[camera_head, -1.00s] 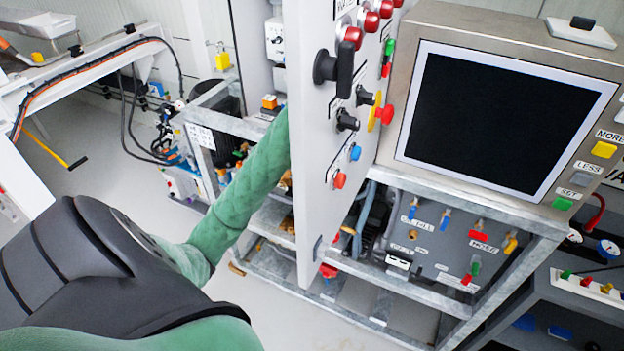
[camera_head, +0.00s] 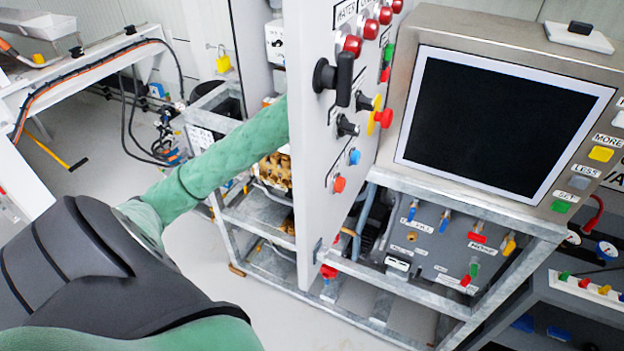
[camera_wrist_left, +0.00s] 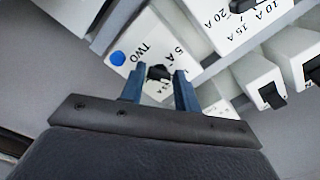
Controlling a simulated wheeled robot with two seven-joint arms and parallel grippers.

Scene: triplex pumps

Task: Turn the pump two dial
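In the left wrist view, a white box (camera_wrist_left: 140,50) carries the word TWO, a blue dot and a "5 A" mark. Its small black dial (camera_wrist_left: 159,73) shows between the two blue fingers of my left gripper (camera_wrist_left: 158,78). The fingers are apart, with visible gaps beside the dial, and point at the box face. I cannot tell how deep the fingertips reach around the dial. In the head view my left arm passes behind the grey control panel, which hides the gripper and dial. My right gripper is in neither view.
Other white boxes with black switches (camera_wrist_left: 271,95) stand close on the right in the wrist view. In the head view, the panel (camera_head: 312,190) with knobs and buttons stands beside the arm. A screen (camera_head: 500,120) is right of it, above a metal frame (camera_head: 470,210).

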